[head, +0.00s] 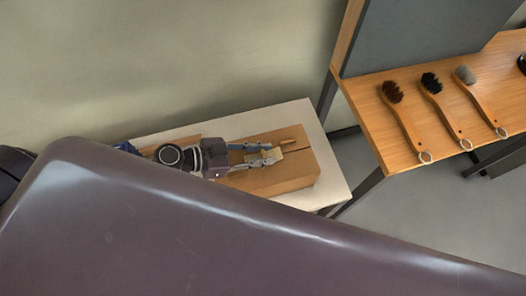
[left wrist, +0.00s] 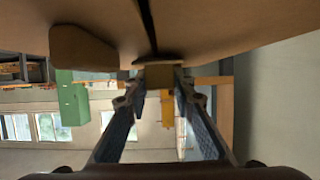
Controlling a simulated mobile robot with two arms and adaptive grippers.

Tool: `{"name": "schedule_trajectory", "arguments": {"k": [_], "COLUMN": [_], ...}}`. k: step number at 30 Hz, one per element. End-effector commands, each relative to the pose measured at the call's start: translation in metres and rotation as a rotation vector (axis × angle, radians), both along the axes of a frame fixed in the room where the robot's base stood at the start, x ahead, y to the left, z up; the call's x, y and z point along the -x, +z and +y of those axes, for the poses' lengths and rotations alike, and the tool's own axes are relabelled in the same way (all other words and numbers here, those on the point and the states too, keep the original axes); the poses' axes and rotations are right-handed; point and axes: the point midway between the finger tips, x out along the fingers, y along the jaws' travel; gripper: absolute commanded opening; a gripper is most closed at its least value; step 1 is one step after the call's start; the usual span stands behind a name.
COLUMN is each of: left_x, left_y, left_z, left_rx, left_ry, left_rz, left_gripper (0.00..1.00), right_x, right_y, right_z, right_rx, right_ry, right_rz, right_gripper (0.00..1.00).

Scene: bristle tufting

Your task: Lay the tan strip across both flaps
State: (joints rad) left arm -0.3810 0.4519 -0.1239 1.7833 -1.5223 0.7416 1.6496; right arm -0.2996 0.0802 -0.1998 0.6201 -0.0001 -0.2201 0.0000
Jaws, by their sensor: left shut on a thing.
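A closed cardboard box (head: 300,172) lies on a pale table, with a dark seam between its two flaps. My left gripper (head: 268,156) reaches over the box top from the left and is shut on the tan strip (head: 279,154), a small light piece at the fingertips. In the left wrist view the strip (left wrist: 160,74) sits between the fingertips, close to the box (left wrist: 225,35) and in line with the seam. I cannot tell whether it touches the flaps. My right gripper is not in view.
A small brown piece (head: 288,141) lies on the box beside the seam; a tan block (left wrist: 85,48) shows on the box in the left wrist view. The pale table (head: 304,111) has a narrow free margin. Brushes (head: 402,112) lie on a wooden table (head: 370,110) at right.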

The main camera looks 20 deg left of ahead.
Motion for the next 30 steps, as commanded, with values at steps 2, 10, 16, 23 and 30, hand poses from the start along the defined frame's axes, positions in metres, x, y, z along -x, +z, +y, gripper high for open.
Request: {"name": "schedule_trajectory", "arguments": {"k": [2,10,16,23,30], "left_x": [0.000,0.000,0.001,0.015,0.043], "left_y": [-0.002,-0.001,-0.001,0.008,0.027], "left_z": [0.000,0.000,0.001,0.021,0.061], "left_rx": [0.001,0.000,-0.001,-0.005,-0.003], "left_ry": [0.000,0.000,0.000,-0.001,-0.001], "left_rz": [0.001,0.000,0.001,0.001,0.004], "left_gripper": [0.13,0.43,0.43,0.43,0.43], "right_x": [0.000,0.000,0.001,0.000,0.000], "right_y": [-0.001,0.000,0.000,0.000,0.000], "right_z": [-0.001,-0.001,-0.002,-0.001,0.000], "right_rx": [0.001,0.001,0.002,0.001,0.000], "right_ry": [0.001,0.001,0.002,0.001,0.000], "right_rz": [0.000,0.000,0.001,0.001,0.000], "right_gripper": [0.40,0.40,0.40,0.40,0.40]}}
